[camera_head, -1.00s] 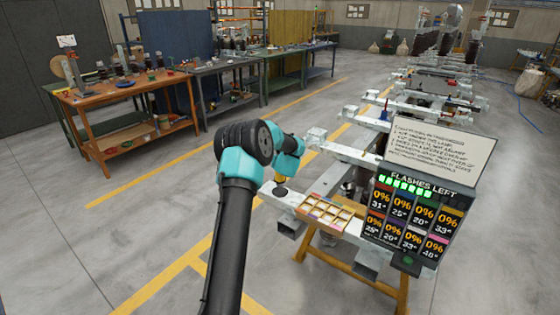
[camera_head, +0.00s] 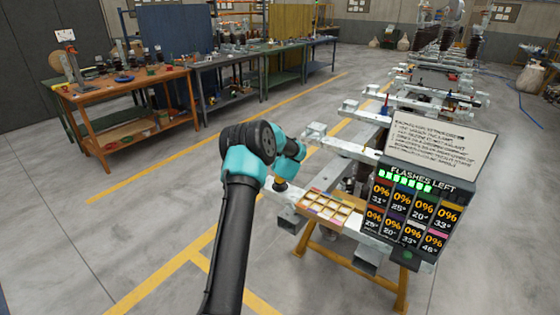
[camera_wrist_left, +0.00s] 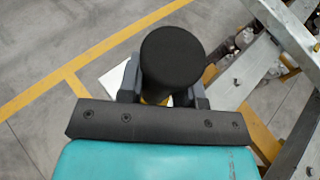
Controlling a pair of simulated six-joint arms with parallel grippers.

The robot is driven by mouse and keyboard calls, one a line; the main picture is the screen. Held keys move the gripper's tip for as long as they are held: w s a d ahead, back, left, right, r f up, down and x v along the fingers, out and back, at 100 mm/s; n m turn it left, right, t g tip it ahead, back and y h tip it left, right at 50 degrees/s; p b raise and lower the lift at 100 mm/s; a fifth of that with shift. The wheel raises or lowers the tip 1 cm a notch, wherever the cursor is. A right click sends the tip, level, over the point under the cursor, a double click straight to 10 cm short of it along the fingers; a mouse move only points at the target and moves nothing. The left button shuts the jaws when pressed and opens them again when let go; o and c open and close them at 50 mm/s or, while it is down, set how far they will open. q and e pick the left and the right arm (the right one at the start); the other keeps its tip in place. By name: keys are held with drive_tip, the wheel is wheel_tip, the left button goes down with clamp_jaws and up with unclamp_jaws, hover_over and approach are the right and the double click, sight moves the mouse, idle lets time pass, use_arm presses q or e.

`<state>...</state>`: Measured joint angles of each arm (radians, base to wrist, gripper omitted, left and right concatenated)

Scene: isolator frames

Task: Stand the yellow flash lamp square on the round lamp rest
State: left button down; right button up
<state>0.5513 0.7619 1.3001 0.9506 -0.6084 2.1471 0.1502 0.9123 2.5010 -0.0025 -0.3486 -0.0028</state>
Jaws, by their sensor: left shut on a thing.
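The yellow flash lamp (camera_head: 280,180) shows as a small yellow and dark piece at the end of my left arm, by the near end of the pale metal frame. In the left wrist view its round black end (camera_wrist_left: 172,60) faces the camera, with a little yellow below it. My left gripper (camera_wrist_left: 160,90) is shut on the lamp, one grey finger on each side. A dark round shape shows below the yellow part; I cannot tell whether it is the lamp's end or the round lamp rest. Contact below the lamp is hidden. My right gripper is not in view.
A compartmented tray (camera_head: 326,207) lies on the frame, right of the lamp. A display panel (camera_head: 413,205) with a text board (camera_head: 443,152) above it stands further right. Frame beams (camera_head: 345,145) run behind. Workbenches (camera_head: 125,97) stand at the back left, with open floor between.

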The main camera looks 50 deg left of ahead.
use_arm(q)
drive_tip(key=c, duration=0.8)
unclamp_jaws()
drive_tip(key=shift+r, duration=0.1)
drive_tip(key=shift+s+d+r, duration=0.25)
drive_tip(key=shift+d, duration=0.1)
drive_tip(key=v, duration=1.1)
drive_tip(key=shift+f, duration=0.1)
